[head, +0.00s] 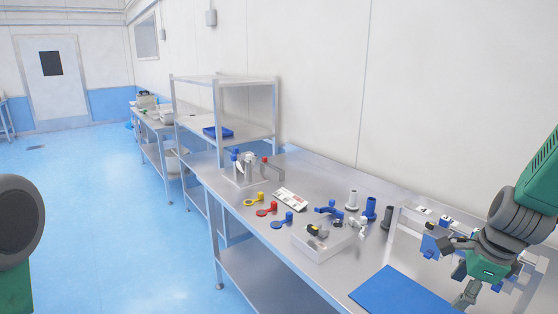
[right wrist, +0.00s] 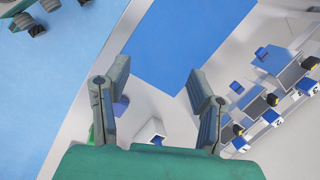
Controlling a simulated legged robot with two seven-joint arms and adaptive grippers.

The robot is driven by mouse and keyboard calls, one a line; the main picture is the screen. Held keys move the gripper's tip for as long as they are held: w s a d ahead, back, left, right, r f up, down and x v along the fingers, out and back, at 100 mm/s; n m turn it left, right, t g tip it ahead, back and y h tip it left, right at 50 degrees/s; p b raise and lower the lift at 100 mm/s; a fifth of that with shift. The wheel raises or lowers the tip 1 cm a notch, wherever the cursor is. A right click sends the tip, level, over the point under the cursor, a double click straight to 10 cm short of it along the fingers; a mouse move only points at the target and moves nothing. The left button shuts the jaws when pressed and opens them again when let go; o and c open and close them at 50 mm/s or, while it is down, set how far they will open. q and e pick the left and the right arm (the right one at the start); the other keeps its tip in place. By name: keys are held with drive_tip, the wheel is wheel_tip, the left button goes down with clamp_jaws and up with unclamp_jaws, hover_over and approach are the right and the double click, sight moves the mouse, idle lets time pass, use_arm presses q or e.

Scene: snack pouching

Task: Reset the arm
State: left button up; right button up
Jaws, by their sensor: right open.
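My right gripper (head: 454,268) hangs over the right end of the steel table, near a blue mat (head: 395,290). In the right wrist view its two fingers (right wrist: 160,80) stand wide apart with nothing held between them. The blue mat (right wrist: 190,35) lies beyond the fingertips there. A small white and blue piece (right wrist: 150,131) shows low between the fingers.
Red (head: 267,209), yellow (head: 254,199) and blue (head: 283,219) spoons lie on the table beside a clear box (head: 322,242). Upright cylinders (head: 370,208) stand behind. A rack with numbered labels (head: 424,211) is close to my right gripper. The blue floor (head: 110,220) is clear.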

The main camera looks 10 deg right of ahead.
drive_tip(key=s+a+f+n+g+h, duration=0.1)
drive_tip(key=s+a+f+n, duration=0.2)
drive_tip(key=s+f+n, duration=0.35)
drive_tip(key=s+a+f+n+g+h, duration=0.15)
drive_tip(key=s+f+n, duration=0.25)
drive_tip(key=f+n, duration=0.4)
drive_tip(key=s+a+f+n+y, duration=0.2)
drive_tip(key=s+a+f+n, duration=0.6)
drive_tip(key=s+a+n, duration=0.45)
use_arm(q)
wheel_tip(320, 180, down, 17)
drive_tip(key=b, duration=1.7)
drive_tip(key=shift+s, duration=0.15)
use_arm(e)
wheel_tip(320, 180, down, 17)
drive_tip(key=d+m, duration=0.1)
drive_tip(key=shift+w+d+r, duration=0.15)
drive_tip(key=shift+w+d, duration=0.05)
drive_tip(key=shift+d, duration=0.1)
